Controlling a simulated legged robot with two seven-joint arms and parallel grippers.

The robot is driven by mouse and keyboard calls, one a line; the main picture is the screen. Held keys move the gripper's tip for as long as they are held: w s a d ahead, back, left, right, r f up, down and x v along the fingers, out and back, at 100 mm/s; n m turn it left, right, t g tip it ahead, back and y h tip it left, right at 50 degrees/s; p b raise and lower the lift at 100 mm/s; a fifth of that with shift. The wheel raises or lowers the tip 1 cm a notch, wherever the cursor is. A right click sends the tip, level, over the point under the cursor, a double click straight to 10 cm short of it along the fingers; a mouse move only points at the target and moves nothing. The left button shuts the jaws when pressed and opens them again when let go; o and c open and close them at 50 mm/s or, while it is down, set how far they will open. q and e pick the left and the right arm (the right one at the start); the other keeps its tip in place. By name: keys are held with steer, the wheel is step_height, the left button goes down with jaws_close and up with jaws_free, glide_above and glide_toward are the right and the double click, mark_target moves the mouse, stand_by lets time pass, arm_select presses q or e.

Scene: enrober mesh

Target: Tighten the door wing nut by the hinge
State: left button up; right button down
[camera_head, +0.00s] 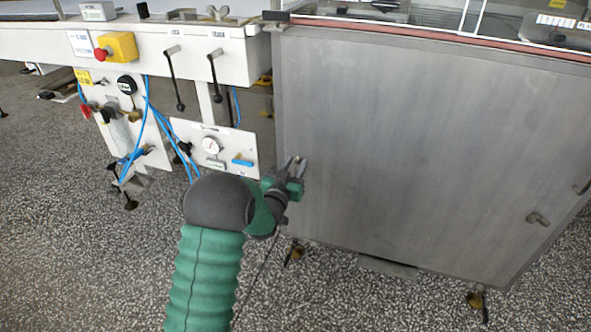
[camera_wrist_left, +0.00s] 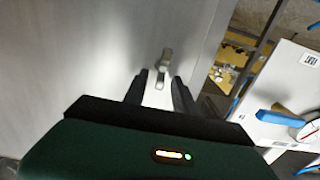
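The door (camera_head: 420,150) is a large grey metal panel filling the right of the head view. My left gripper (camera_head: 296,163) is at the door's left edge, with its fingers pointing towards the panel. In the left wrist view, a small metal wing nut (camera_wrist_left: 164,62) stands out from the door face (camera_wrist_left: 85,55). The left gripper (camera_wrist_left: 160,78) is open there, with one dark finger on each side of the nut's line; contact cannot be told. In the head view I cannot make this nut out clearly at the gripper. My right gripper is not in view.
Another metal fastener (camera_head: 538,218) sits at the door's lower right. Left of the door are a gauge panel (camera_head: 215,150) with a blue handle, black levers (camera_head: 215,75), blue hoses and a yellow emergency-stop box (camera_head: 122,46). Speckled floor (camera_head: 90,270) is open at lower left.

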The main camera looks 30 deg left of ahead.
arm_select(q)
jaws_close()
